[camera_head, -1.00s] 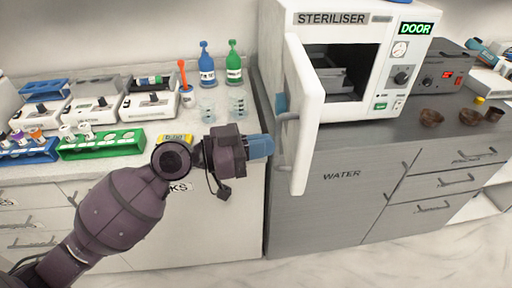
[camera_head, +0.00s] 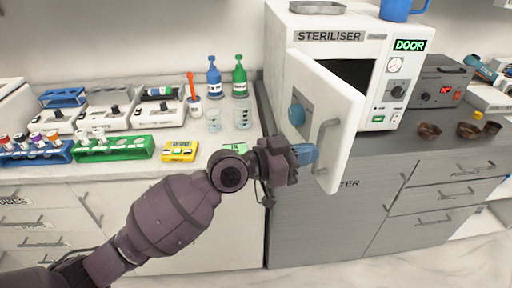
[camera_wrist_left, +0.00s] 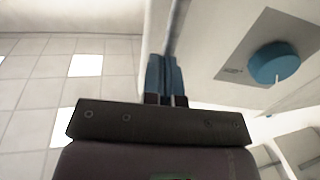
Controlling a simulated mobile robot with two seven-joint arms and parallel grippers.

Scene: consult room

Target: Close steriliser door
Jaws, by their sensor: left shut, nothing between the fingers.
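The white steriliser (camera_head: 310,22) stands on the grey counter, its display reading DOOR. Its door (camera_head: 345,100) is partly open, hinged at the left, and hides much of the dark chamber. The door's outer face carries a blue knob (camera_head: 297,115) and a grey bar handle (camera_head: 325,140). My left gripper (camera_head: 306,153) has blue fingers, shut and empty, at the door's outer face beside the handle; I cannot tell whether they touch it. In the left wrist view the shut fingers (camera_wrist_left: 165,78) are close to the handle bar (camera_wrist_left: 177,25), with the knob (camera_wrist_left: 275,63) to the right. My right gripper is out of view.
A metal tray (camera_head: 317,7) and a blue jug (camera_head: 398,9) sit on top of the steriliser. Brown bowls (camera_head: 429,131) and a grey device (camera_head: 440,82) stand to the right. Bottles, racks and a yellow timer (camera_head: 180,151) stand on the left counter.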

